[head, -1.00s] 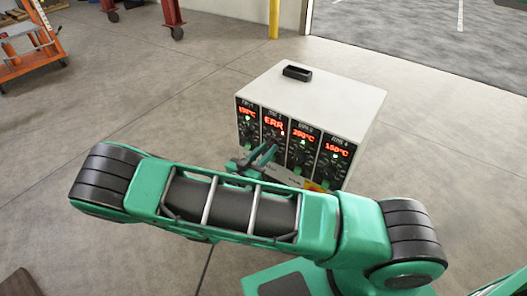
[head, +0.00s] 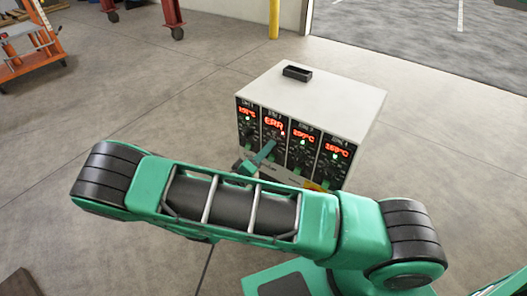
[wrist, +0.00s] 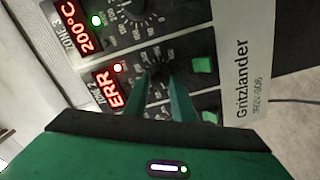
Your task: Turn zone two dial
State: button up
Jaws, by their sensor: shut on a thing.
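The zone two dial (wrist: 159,69) is a dark round knob on a black panel with a printed scale around it. Its display (head: 273,123) reads ERR in red, with a red light beside it. In the wrist view, my gripper (wrist: 163,79) has its two green fingers on either side of the dial, shut on it. In the head view, my gripper (head: 269,147) reaches the lower part of the zone two panel, and its fingers hide the dial there. The dial's exact pointer position is not clear.
The white controller box (head: 325,90) stands with zone panels side by side. The zone three dial (wrist: 138,5) is close to my gripper, with a 200°C display (wrist: 87,31) and green light. A small black tray (head: 297,73) sits on top. Open floor surrounds the box.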

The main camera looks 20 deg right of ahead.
jog(key=n, duration=0.6)
jog(key=shift+f, duration=0.1)
jog(key=shift+n, duration=0.3)
dwell(0.3)
jog(key=o, duration=1.1)
jog(key=shift+c, duration=0.2)
jog(key=v, duration=1)
jog(key=shift+s+a, duration=0.15)
jog(key=shift+a, duration=0.2)
